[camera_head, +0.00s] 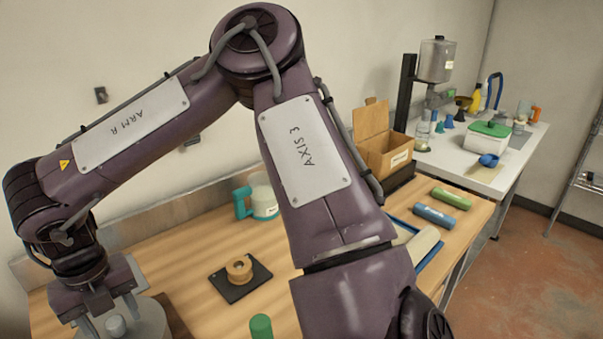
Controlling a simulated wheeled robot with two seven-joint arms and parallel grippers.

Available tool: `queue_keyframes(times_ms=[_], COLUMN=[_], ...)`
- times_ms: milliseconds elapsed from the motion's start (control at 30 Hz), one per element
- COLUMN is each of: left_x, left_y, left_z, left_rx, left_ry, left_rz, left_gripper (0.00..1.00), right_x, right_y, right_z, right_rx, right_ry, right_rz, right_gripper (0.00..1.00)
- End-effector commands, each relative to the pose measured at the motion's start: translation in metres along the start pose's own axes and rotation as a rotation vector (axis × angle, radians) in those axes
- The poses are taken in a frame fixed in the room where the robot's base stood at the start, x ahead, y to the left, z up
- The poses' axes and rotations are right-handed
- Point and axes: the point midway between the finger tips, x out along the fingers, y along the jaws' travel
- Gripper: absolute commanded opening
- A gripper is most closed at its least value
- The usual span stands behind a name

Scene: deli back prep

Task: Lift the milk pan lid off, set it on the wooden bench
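My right gripper (110,318) is at the lower left, pointing down, its arm reaching across the picture from the lower right. Its two fingers are apart, above a round grey lid (152,320) with a small pale knob (116,326). The knob shows between the fingers, with a gap visible; I cannot tell its exact height against the fingertips. The bottom edge of the picture cuts off the lid, and the pan body under it does not show. The wooden bench (190,248) runs along the wall. My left gripper is not in view.
A black pad with a wooden ring (239,268), a teal-handled jug (263,197) and a green cylinder (261,327) stand on the bench. Further right are a blue tray (437,253), a blue roll (434,216) and a cardboard box (388,153). Bare wood lies left of the pad.

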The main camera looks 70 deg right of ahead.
Motion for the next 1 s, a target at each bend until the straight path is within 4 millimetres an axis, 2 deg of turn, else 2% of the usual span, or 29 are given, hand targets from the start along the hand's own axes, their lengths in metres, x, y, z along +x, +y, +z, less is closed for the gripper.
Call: queue_keyframes(times_ms=[933,1000], left_x=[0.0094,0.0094], left_y=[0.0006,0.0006], left_z=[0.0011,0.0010], left_rx=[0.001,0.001], left_ry=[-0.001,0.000], left_rz=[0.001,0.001], left_gripper=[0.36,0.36], right_x=[0.0000,0.0000], right_y=[0.0001,0.0001], right_z=[0.0000,0.0000], right_rx=[0.000,0.000], right_ry=[0.000,0.000], right_rz=[0.000,0.000], right_gripper=[0.51,0.43])
